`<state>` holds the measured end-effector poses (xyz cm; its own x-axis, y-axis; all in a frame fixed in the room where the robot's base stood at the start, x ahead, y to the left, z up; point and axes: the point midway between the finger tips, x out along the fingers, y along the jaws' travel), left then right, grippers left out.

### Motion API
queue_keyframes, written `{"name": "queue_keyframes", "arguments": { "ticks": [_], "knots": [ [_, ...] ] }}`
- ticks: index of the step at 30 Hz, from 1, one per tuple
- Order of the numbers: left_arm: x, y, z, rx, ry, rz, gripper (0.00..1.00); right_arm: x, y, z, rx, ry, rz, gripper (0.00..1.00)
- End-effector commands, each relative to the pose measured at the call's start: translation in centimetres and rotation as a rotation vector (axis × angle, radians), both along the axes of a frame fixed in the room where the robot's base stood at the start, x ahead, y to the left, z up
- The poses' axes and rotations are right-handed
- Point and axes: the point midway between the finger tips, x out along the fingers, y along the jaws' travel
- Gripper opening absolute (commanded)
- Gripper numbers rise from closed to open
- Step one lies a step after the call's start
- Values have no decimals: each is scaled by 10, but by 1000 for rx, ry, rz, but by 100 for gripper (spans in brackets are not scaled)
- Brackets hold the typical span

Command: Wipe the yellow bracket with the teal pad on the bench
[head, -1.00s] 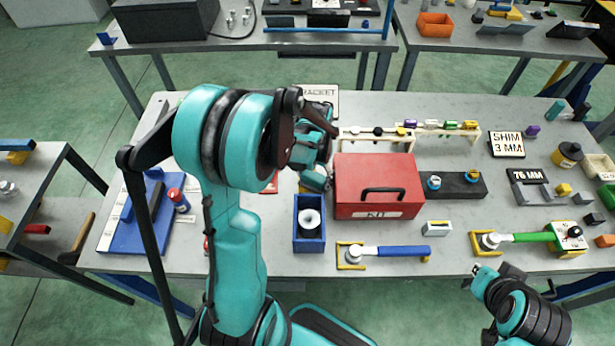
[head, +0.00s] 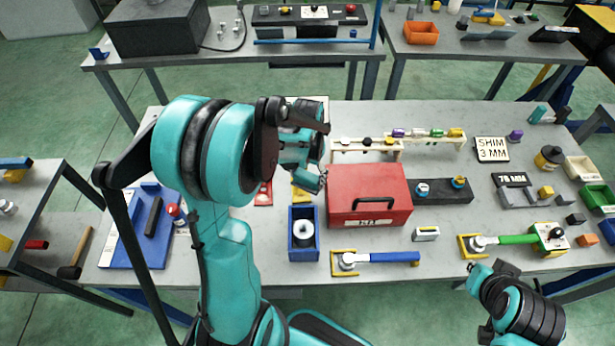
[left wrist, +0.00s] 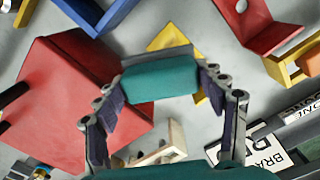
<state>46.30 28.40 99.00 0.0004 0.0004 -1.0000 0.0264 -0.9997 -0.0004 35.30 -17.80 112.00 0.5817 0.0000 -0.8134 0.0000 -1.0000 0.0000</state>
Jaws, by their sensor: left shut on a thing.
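My left gripper (left wrist: 162,84) is shut on the teal pad (left wrist: 160,80), a block with a grey strip along its far edge. The yellow bracket (left wrist: 168,38) shows just behind the pad in the left wrist view, partly hidden by it; I cannot tell whether they touch. In the head view the yellow bracket (head: 301,195) is a small patch on the bench, just below my left gripper (head: 314,182) and left of the red kit box. My right gripper (head: 482,272) is at the bench's front edge at lower right, away from the bracket; its jaws are unclear.
The red kit box (head: 348,212) stands close right of the bracket. A blue tray (head: 303,252) with a white round part stands in front. A red bracket (left wrist: 256,22) lies beside the yellow one. A white rack (head: 395,150) and a BRACKET sign (left wrist: 262,150) are near too.

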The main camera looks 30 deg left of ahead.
Motion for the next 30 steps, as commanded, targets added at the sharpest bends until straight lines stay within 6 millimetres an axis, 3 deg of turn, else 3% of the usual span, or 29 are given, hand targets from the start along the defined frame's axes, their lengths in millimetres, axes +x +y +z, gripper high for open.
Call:
{"name": "queue_keyframes", "arguments": {
  "ticks": [8, 19, 30],
  "knots": [
    [0, 0, 0, 0, 0, 0, 39, 0, 0, 0, 0, 0, 0, 0],
    [0, 0, 30, 0, 0, 0, 39, 0, 0, 21, 0, 0, 0, 0],
    [0, 0, 29, 0, 0, 0, 39, 0, 0, 19, 0, 0, 0, 0]
  ]
}}
